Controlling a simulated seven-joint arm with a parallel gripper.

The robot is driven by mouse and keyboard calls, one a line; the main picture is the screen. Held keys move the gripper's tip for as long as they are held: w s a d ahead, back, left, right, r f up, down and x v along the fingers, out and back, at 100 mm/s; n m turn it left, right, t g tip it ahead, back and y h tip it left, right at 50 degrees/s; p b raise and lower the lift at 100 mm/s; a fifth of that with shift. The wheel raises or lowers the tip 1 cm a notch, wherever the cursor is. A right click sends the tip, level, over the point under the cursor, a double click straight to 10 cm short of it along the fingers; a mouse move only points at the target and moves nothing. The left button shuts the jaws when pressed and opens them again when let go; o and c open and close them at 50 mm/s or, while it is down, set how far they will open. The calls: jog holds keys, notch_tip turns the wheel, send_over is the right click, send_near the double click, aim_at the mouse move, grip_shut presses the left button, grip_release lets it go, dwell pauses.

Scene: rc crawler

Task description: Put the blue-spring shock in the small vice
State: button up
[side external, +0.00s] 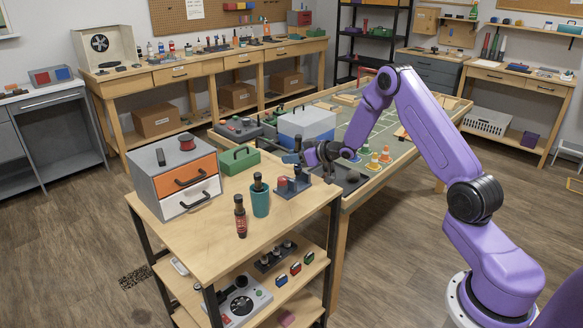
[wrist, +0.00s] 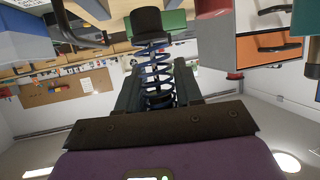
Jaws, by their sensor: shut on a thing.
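The blue-spring shock (wrist: 157,72) is between the fingers of my gripper (wrist: 157,92) in the wrist view, its blue coil and black end cap (wrist: 147,25) sticking out past the fingers. In the side view my gripper (side external: 308,154) is over the right back part of the wooden cart top, shut on the shock, which is small and partly hidden there. The small vice (side external: 292,186), blue-grey with a red part, stands on the cart just below and slightly left of my gripper. Whether the shock touches the vice cannot be told.
A teal cup (side external: 261,203) with a dark-topped item in it and a red-and-black upright item (side external: 240,217) stand left of the vice. A green toolbox (side external: 240,160) and a grey drawer unit (side external: 180,177) are farther left.

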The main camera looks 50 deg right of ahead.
jog(key=shift+w+d+f, duration=0.1)
jog(key=shift+w+f, duration=0.25)
jog(key=shift+f, duration=0.05)
jog(key=shift+w+f, duration=0.2)
jog(key=shift+f, duration=1.55)
jog(key=shift+f, duration=0.2)
jog(key=o, duration=1.1)
jog(key=shift+c, duration=0.2)
jog(key=shift+r, duration=0.1)
